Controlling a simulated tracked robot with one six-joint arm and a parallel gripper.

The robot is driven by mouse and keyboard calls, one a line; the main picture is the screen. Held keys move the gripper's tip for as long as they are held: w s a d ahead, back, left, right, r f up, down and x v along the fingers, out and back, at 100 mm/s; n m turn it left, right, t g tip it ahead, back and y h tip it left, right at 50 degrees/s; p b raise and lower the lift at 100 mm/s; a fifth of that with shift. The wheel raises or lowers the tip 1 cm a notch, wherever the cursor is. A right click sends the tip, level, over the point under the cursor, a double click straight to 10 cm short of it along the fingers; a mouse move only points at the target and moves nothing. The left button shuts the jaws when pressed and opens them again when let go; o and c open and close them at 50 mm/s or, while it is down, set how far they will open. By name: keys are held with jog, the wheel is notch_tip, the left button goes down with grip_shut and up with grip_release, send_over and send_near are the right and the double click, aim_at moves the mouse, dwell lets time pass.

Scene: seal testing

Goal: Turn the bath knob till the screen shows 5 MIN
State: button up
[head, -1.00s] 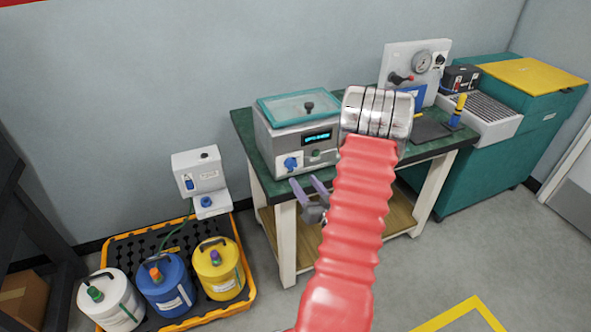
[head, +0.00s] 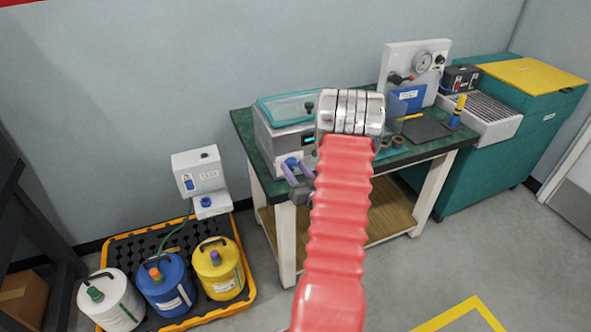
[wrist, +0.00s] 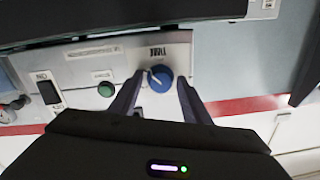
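The bath (head: 285,143) is a grey box with a teal lid on the green-topped bench. Its blue knob (head: 291,162) is on the front; the wrist view shows the knob (wrist: 159,79) with a white pointer mark, under a small label. My gripper (head: 297,168) is at the bath front. In the wrist view its two dark fingers (wrist: 160,80) are apart, one on each side of the knob, with small gaps showing.
A green button (wrist: 106,89) and a black switch (wrist: 48,92) are beside the knob on the panel. Blue and yellow containers (head: 218,268) stand in a spill tray (head: 250,292) at lower left. A gauge panel (head: 390,62) stands at the bench's back right.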

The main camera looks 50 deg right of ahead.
jog(key=c, duration=0.9)
jog(key=shift+n, duration=1.7)
jog(key=shift+s, duration=0.1)
jog(key=o, duration=1)
jog(key=shift+o, duration=0.2)
